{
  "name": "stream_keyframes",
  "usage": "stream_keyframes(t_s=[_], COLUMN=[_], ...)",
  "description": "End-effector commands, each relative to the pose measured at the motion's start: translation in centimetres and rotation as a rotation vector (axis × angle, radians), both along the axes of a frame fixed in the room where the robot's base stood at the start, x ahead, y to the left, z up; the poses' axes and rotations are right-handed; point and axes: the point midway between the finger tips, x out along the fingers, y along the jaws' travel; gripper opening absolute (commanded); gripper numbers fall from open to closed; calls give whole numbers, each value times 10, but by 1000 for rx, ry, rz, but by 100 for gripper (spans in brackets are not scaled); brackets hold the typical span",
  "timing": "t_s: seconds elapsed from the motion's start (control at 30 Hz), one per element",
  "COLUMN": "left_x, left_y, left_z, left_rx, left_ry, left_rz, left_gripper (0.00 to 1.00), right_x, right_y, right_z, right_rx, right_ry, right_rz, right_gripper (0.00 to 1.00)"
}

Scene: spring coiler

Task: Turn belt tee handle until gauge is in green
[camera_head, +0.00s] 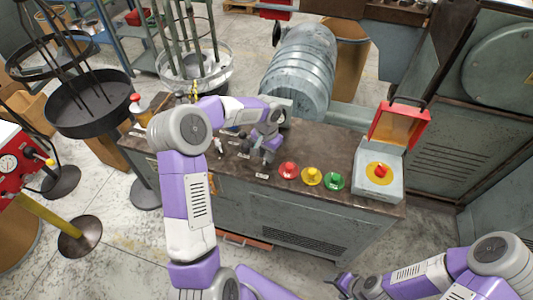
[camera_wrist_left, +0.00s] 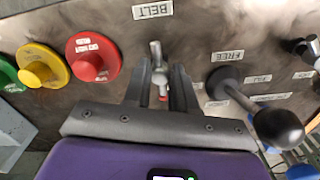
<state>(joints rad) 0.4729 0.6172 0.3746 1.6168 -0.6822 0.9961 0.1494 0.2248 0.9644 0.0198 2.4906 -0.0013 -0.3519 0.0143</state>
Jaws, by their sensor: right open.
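The belt tee handle (camera_wrist_left: 158,70) is a small metal tee with a red tip, below the BELT label (camera_wrist_left: 152,10) in the left wrist view. My left gripper (camera_wrist_left: 161,80) has its two fingers on either side of the handle. Whether they press on it cannot be told. In the head view my left gripper (camera_head: 262,157) reaches down to the bench top and hides the handle. My right gripper (camera_head: 343,281) is open and empty at the bottom, off the bench. A white dial gauge (camera_head: 8,164) shows on a red box at the far left; its reading is too small to tell.
Beside the handle are red (camera_head: 288,170), yellow (camera_head: 312,176) and green (camera_head: 334,181) buttons. On its other side is a black-knobbed lever (camera_wrist_left: 256,110) by a FREE label. A box with a raised red cover (camera_head: 400,124) stands on the bench's right end.

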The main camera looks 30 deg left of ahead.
Motion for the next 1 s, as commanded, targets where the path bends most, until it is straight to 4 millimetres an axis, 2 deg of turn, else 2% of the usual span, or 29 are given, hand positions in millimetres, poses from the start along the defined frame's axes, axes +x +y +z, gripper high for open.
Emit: stream_keyframes(t_s=[0.03, 0.13, 0.17, 1.0], left_x=[0, 0, 0, 0], left_y=[0, 0, 0, 0], left_z=[0, 0, 0, 0], left_rx=[0, 0, 0, 0], left_ry=[0, 0, 0, 1], left_rz=[0, 0, 0, 43], left_gripper=[17, 2, 0, 0], right_x=[0, 0, 0, 0], right_y=[0, 0, 0, 0], right_z=[0, 0, 0, -1], right_rx=[0, 0, 0, 0], right_ry=[0, 0, 0, 0], right_rz=[0, 0, 0, 0], right_gripper=[67, 67, 67, 67])
